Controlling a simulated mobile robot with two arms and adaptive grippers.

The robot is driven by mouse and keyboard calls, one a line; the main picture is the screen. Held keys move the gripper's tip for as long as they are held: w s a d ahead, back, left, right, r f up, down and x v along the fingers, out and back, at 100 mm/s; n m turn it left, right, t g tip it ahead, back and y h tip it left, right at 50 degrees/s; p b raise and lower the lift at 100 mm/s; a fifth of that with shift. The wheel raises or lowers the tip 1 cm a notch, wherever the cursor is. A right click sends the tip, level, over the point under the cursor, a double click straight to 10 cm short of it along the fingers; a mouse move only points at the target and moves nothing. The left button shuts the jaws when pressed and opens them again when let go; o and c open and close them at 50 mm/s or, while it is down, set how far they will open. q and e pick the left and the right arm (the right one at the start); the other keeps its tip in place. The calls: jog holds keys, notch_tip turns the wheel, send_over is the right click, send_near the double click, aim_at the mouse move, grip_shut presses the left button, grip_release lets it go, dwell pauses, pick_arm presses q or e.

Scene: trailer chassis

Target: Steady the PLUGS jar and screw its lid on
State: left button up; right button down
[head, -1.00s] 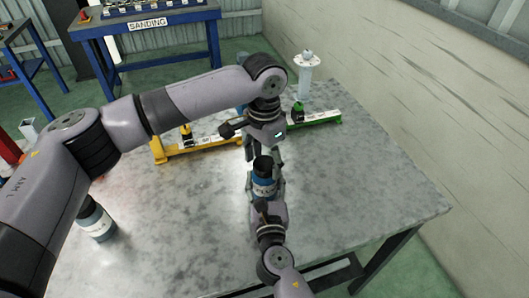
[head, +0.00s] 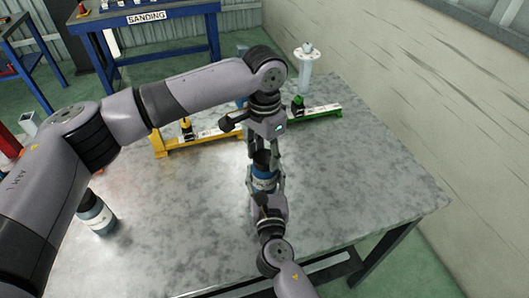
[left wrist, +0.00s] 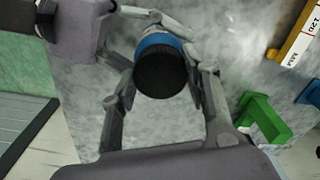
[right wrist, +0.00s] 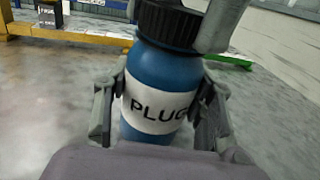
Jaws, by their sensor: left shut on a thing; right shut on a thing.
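The PLUGS jar (head: 264,183) is blue with a white label and stands near the table's middle; in the right wrist view (right wrist: 160,85) the label reads "PLUG", with its end hidden. Its ribbed black lid (right wrist: 172,22) sits on the jar's top; I cannot tell how tightly. My right gripper (right wrist: 163,110) is shut around the jar's body, a finger on each side. My left gripper (head: 263,155) comes from above and is shut on the lid. In the left wrist view the lid (left wrist: 160,74) shows from the top between the fingers.
A yellow stand (head: 185,149) and a green stand (head: 320,112) lie behind the grippers. A white flanged post (head: 306,70) is at the back. The table's right side (head: 370,180) is clear.

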pick_arm(q)
jog(key=o, duration=1.3)
jog(key=shift+o, duration=0.2)
notch_tip(320, 180, up, 12)
pick_arm(e)
jog(key=c, duration=0.6)
grip_release()
jog(key=shift+c, duration=0.2)
